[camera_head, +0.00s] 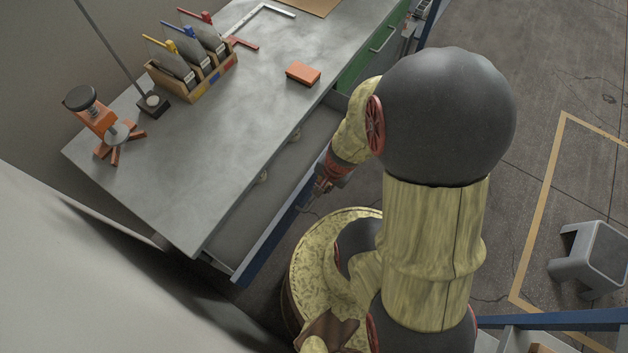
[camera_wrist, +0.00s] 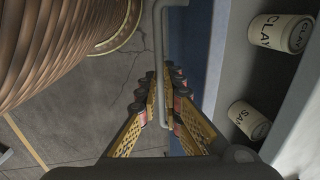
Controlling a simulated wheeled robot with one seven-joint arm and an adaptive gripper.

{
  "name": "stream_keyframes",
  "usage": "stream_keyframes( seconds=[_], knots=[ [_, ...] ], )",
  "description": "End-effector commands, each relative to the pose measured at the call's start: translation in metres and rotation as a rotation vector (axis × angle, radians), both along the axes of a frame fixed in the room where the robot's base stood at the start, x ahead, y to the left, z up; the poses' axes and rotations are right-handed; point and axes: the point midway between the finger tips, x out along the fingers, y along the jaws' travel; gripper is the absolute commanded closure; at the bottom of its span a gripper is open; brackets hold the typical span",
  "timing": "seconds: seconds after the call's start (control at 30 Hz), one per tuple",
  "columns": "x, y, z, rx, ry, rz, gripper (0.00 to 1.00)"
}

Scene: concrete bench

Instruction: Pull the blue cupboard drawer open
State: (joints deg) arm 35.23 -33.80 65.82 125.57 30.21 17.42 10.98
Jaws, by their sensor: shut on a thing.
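The blue cupboard drawer (camera_head: 262,255) stands pulled out from under the bench top, with its grey inside showing. Its blue front also shows in the wrist view (camera_wrist: 190,45), with a grey bar handle (camera_wrist: 158,45) along it. My gripper (camera_wrist: 161,92) is shut on the handle, with a finger on each side of the bar. In the head view my gripper (camera_head: 318,192) is at the drawer's front, partly hidden by my arm. Two pale tins lie in the drawer; one reads CLAY (camera_wrist: 283,33), the other is partly readable (camera_wrist: 249,121).
The grey bench top (camera_head: 220,140) holds an orange clamp-like stand (camera_head: 105,125), a wooden rack with files (camera_head: 195,75) and an orange block (camera_head: 303,73). A green drawer front (camera_head: 365,60) is beside the blue one. A grey stool (camera_head: 590,258) stands on the floor at right.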

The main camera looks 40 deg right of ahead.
Motion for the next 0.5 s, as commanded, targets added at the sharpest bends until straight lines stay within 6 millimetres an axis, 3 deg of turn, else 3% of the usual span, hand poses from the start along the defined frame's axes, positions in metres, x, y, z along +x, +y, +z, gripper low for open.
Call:
stream_keyframes(
  seconds=[0.2, 0.5],
  knots=[
    [-0.026, -0.007, -0.002, 0.001, 0.001, -0.005, 1.00],
    [-0.044, -0.011, -0.002, 0.001, 0.002, -0.001, 1.00]
  ],
)
